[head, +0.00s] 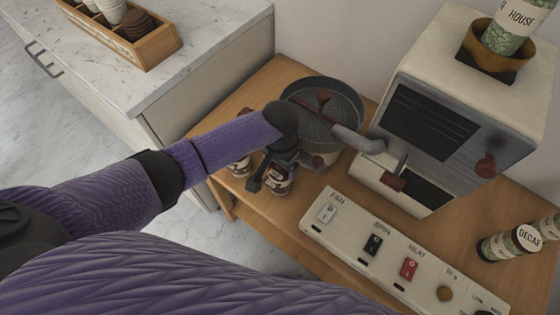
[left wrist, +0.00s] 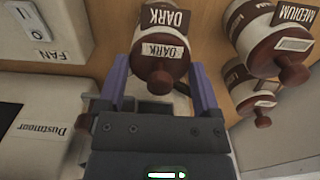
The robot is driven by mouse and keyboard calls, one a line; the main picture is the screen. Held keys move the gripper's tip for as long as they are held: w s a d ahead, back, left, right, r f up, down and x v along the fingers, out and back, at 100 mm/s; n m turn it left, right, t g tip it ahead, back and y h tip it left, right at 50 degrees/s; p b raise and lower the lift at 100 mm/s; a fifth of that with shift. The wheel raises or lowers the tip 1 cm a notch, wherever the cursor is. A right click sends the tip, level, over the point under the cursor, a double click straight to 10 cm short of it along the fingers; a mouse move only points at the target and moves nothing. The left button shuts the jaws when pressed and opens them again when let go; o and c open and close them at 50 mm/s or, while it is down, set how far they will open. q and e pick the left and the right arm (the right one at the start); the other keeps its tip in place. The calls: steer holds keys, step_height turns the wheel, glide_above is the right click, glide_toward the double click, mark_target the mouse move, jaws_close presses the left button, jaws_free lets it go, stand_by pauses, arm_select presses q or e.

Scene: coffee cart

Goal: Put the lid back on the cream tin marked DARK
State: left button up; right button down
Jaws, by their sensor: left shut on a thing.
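The cream tin marked DARK (head: 279,181) stands on the wooden cart top in the head view, partly covered by my left gripper (head: 282,160). In the left wrist view its brown DARK label (left wrist: 168,17) shows at the top. The brown lid (left wrist: 160,68), with a white DARK plate and a round knob, lies between the two fingers of my left gripper (left wrist: 159,75). The gripper is shut on this lid. The lid lines up with the tin; I cannot tell whether it rests fully on it. My right gripper is not in view.
Beside it stand a lidded tin marked MEDIUM (left wrist: 297,26) and another lidded tin (left wrist: 250,88). The round mesh tray (head: 333,106) and roaster (head: 462,100) are close behind. A switch panel (head: 390,255) lies to the right. DECAF tubes (head: 510,243) lie farther right.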

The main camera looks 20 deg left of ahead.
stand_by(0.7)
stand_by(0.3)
arm_select(q)
steer(key=o, duration=1.1)
step_height(320, 180, up, 7)
steer(key=p, duration=0.8)
jaws_close()
